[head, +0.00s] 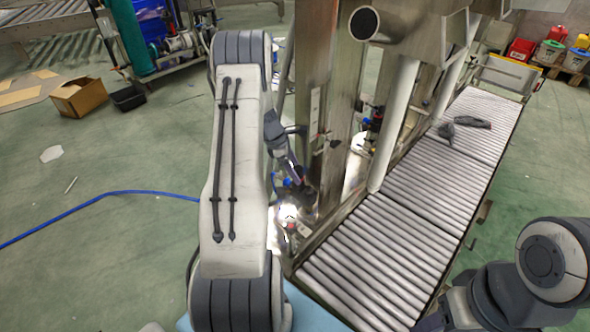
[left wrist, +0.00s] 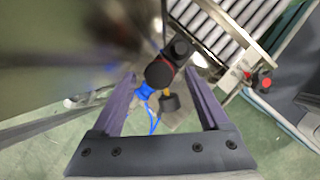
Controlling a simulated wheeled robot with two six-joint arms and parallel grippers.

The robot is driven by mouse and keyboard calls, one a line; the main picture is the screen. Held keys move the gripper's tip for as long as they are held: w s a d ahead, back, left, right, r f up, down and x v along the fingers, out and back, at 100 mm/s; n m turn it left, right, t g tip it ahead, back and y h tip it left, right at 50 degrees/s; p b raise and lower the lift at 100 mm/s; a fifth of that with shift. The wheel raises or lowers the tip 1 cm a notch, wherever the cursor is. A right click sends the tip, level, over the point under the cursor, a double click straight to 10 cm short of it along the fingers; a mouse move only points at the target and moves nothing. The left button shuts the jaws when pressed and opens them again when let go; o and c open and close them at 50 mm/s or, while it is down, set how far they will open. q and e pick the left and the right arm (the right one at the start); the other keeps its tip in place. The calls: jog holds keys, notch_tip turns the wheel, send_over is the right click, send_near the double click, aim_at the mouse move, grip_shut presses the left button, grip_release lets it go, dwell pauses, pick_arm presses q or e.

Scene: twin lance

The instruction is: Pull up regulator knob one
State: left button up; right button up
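Which is knob one cannot be told. In the head view, the regulator area is small and partly hidden by my gripper. My right gripper is not visible.
The roller conveyor (head: 385,255) runs along the right of the steel frame (head: 313,90). A blue fitting (left wrist: 146,91) and a black part (left wrist: 169,102) lie close to the knob. A red button (left wrist: 265,83) is farther right. A blue hose (head: 100,200) crosses open floor.

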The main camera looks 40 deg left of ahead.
pick_arm(q)
jog(key=p+v, duration=0.2)
jog(key=v, duration=0.8)
jog(key=shift+r, duration=0.2)
jog(key=shift+s, duration=0.1)
